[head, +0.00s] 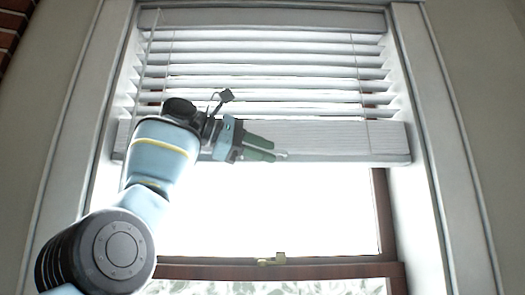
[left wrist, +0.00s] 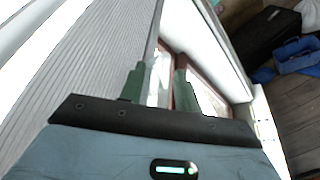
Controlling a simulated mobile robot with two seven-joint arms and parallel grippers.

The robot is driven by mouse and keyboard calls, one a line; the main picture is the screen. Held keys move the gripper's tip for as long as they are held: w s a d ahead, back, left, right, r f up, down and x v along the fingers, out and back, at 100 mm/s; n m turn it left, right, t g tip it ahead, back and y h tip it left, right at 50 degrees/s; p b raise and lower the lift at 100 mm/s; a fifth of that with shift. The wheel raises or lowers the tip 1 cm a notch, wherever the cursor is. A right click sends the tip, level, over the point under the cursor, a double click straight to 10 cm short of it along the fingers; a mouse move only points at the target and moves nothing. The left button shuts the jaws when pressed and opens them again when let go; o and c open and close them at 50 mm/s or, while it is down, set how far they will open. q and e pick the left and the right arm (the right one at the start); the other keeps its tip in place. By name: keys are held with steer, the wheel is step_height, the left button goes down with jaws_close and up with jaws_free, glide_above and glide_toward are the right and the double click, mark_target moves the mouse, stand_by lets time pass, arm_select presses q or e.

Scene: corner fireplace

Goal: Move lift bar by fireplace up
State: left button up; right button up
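The lift bar (head: 350,157) is the pale bottom rail of the window blind, level across the window, with closely stacked slats just above it. My left gripper (head: 276,151) is in front of the bar near its middle, fingers pointing right. In the left wrist view the ribbed blind stack (left wrist: 95,65) fills the left side. The two green fingers of my left gripper (left wrist: 160,82) are apart there, with window showing between them. One finger overlaps the edge of the stack; I cannot tell whether it touches. My right gripper is not in view.
Open slats (head: 270,75) hang above the bar, with thin cords. Bright glass lies below, with a brown sash (head: 330,271) and a brass latch (head: 279,259). White window frame (head: 455,150) stands at the right. A blue object (left wrist: 297,55) is on the floor.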

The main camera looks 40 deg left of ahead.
arm_select(q)
steer(key=shift+f, duration=0.1)
steer(key=shift+s+a, duration=0.2)
steer(key=v, duration=0.7)
steer(key=shift+s+a, duration=0.1)
stand_by(0.4)
